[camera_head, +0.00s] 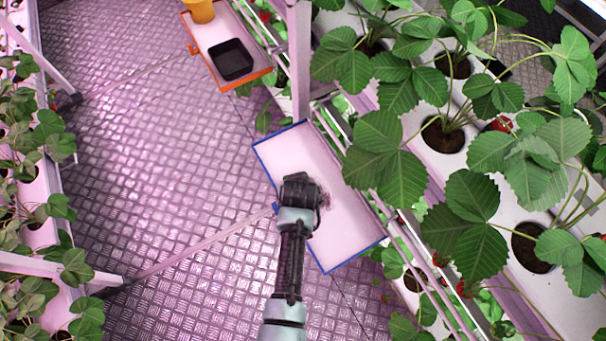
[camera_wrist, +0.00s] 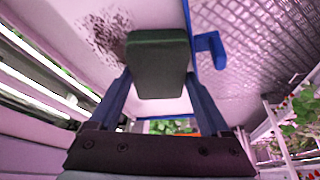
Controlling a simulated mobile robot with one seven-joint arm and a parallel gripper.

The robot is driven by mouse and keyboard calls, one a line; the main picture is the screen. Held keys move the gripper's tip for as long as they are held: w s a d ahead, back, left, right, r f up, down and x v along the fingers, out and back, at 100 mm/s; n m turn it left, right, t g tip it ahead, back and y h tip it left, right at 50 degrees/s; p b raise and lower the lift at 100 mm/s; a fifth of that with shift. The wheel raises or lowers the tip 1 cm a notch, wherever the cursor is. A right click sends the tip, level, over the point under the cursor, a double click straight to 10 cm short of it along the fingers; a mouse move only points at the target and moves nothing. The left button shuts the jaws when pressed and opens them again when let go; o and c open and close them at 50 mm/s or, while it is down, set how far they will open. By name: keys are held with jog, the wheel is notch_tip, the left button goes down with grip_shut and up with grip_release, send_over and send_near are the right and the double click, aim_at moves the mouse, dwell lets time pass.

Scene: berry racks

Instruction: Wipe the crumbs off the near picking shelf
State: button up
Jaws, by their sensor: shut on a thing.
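The near picking shelf (camera_head: 345,235) is a white board with a blue rim, in the middle of the head view. It also fills the upper left of the wrist view (camera_wrist: 60,15). A patch of dark crumbs (camera_wrist: 103,38) lies on it in the wrist view, left of the block. In the head view the crumbs (camera_head: 325,196) show just right of my gripper (camera_head: 300,185), partly hidden by it. In the wrist view my gripper (camera_wrist: 158,85) is shut on a dark green block (camera_wrist: 158,65). I cannot tell whether the block touches the shelf.
A blue hook (camera_wrist: 209,48) juts from the shelf's edge. An orange-rimmed shelf (camera_head: 205,40) farther off bears a black tray (camera_head: 231,60) and a yellow pot (camera_head: 200,10). Strawberry plants (camera_head: 385,160) overhang on the right. Open metal floor (camera_head: 170,190) lies to the left.

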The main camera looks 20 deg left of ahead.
jog(key=shift+s+a+f+g+b, duration=0.1)
jog(key=shift+s+a+f+b, duration=0.1)
jog(key=shift+a, duration=0.3)
jog(key=shift+s+a+f+g+b, duration=0.15)
jog(key=shift+s+a+f, duration=0.1)
jog(key=shift+a, duration=0.2)
jog(key=shift+s+a+f+g+b, duration=0.1)
jog(key=shift+s+a+f+b, duration=0.1)
jog(key=shift+a, duration=0.3)
grip_shut()
jog(key=shift+w+a+r, duration=0.15)
jog(key=shift+w+a, duration=0.05)
jog(key=shift+w, duration=0.1)
jog(key=shift+w+d+r+b, duration=0.1)
jog(key=shift+w+d+b, duration=0.3)
jog(key=shift+w, duration=0.45)
jog(key=shift+w+d+r+b, duration=0.1)
jog(key=shift+w+d+b, duration=0.1)
jog(key=shift+w+d, duration=0.55)
jog(key=shift+w+d+r+b, duration=0.1)
jog(key=shift+w+d+b, duration=0.2)
jog(key=shift+w+d, duration=0.4)
jog(key=shift+w+d+r+b, duration=0.1)
jog(key=shift+w+d+b, duration=0.2)
jog(key=shift+w, duration=0.6)
jog(key=shift+w+d+f+b, duration=0.2)
jog(key=shift+w+d+b, duration=0.85)
jog(key=shift+w, duration=0.25)
jog(key=shift+r, duration=0.1)
